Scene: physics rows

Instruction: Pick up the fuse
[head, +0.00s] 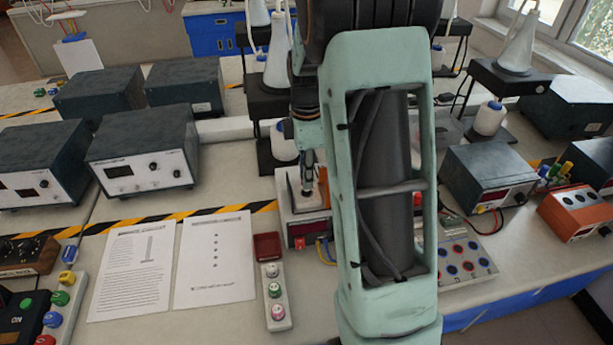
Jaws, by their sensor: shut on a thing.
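My gripper (308,187) points down, left of my pale green arm link, over a small white device with a red front (308,230). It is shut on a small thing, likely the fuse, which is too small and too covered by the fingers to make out. My arm hides the right part of this device. I cannot tell whether the held thing touches the device.
Dark instrument boxes (143,150) stand at the left. Two printed sheets (213,258) lie in front, beside a strip with round buttons (276,290). Flasks on stands (505,75) are behind. An orange box (575,212) and a socket panel (465,262) are at the right.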

